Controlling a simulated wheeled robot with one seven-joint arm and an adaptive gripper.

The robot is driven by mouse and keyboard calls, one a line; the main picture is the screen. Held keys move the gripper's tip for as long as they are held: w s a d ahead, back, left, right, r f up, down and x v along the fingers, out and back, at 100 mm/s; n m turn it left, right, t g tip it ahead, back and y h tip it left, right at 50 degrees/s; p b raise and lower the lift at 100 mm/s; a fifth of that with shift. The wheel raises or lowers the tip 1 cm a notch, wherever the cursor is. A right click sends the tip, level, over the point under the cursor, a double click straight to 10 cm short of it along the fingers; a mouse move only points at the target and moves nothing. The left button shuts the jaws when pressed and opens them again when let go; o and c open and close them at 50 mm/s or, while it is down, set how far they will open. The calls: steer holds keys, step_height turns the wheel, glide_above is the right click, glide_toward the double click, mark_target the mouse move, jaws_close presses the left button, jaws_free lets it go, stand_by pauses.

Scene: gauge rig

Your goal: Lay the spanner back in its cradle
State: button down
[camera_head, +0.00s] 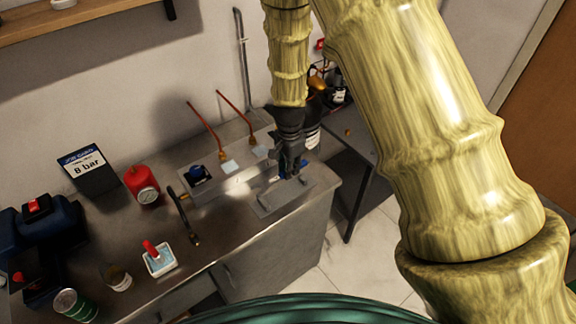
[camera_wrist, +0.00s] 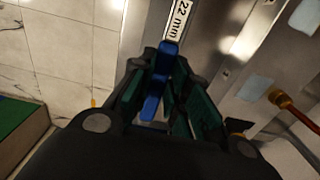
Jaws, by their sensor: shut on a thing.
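My gripper (camera_head: 290,168) points down over the right end of the bench. In the wrist view my gripper (camera_wrist: 165,90) has a blue spanner (camera_wrist: 158,82) between its dark green finger pads. Only a little blue shows in the head view, beside the fingers. The grey cradle plate (camera_head: 268,208) lies on the bench's right corner, right below the gripper. In the wrist view a "22 mm" label (camera_wrist: 181,20) shows just beyond the spanner's far end. I cannot tell whether the spanner touches the cradle, as the fingers hide much of it.
A rig plate with a blue-topped fitting (camera_head: 197,176) and thin red levers (camera_head: 204,125) stands behind. The bench drops off just right of the cradle.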

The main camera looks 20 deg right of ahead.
steer(key=shift+w, duration=0.1)
steer(key=shift+f, duration=0.75)
steer(key=shift+f+b, duration=1.1)
steer(key=shift+f, duration=0.95)
steer(key=shift+a+f, duration=0.1)
steer(key=shift+f, duration=0.65)
stand_by(0.4)
steer(key=c, duration=1.3)
jaws_free()
steer(key=shift+r, duration=0.1)
step_height(320, 180, up, 12)
steer(key=shift+f, duration=0.1)
